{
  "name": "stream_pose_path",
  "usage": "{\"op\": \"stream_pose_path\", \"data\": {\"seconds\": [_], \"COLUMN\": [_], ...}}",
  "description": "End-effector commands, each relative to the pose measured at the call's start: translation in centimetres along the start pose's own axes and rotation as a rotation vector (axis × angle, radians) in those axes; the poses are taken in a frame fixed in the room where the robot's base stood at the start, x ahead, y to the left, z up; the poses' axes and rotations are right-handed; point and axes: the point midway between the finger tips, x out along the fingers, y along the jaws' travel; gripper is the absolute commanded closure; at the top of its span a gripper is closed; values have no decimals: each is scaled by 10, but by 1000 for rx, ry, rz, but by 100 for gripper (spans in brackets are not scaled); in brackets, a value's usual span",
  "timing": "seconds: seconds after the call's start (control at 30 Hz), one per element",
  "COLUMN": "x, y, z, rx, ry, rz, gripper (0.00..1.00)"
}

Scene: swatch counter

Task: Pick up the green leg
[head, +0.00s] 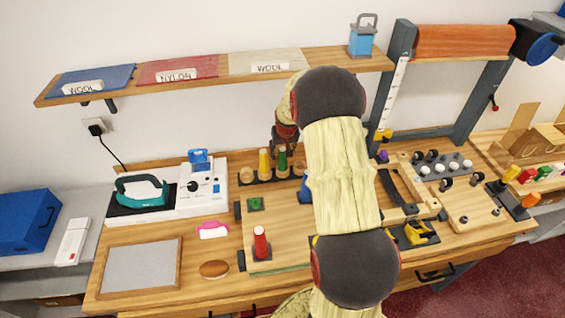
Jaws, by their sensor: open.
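The green leg (282,162) stands upright in a dark rack (245,177) at the back of the workbench, just right of a yellow leg (264,163). My gripper (286,148) points down over the rack, close above the green leg's upper end. It is open, partly hidden by my own arm. I cannot tell whether its fingers touch the leg. A red leg (260,243) stands upright on a dark square on the wooden board (285,240).
My arm crosses the bench's middle and hides part of the board. A white machine with a teal handle (142,191) stands left of the rack. A framed grey panel (140,268) lies front left. A shelf (215,75) with fabric swatches runs above. Tools fill the right side.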

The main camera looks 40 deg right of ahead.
Motion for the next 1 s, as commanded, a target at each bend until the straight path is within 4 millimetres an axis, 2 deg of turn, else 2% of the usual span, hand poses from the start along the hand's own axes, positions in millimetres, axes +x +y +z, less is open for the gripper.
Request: {"op": "stream_pose_path", "data": {"seconds": [0.2,1.0], "x": [0,0], "y": [0,0], "z": [-1,-1], "rx": [0,0], "ry": [2,2], "rz": [0,0], "gripper": [55,100]}}
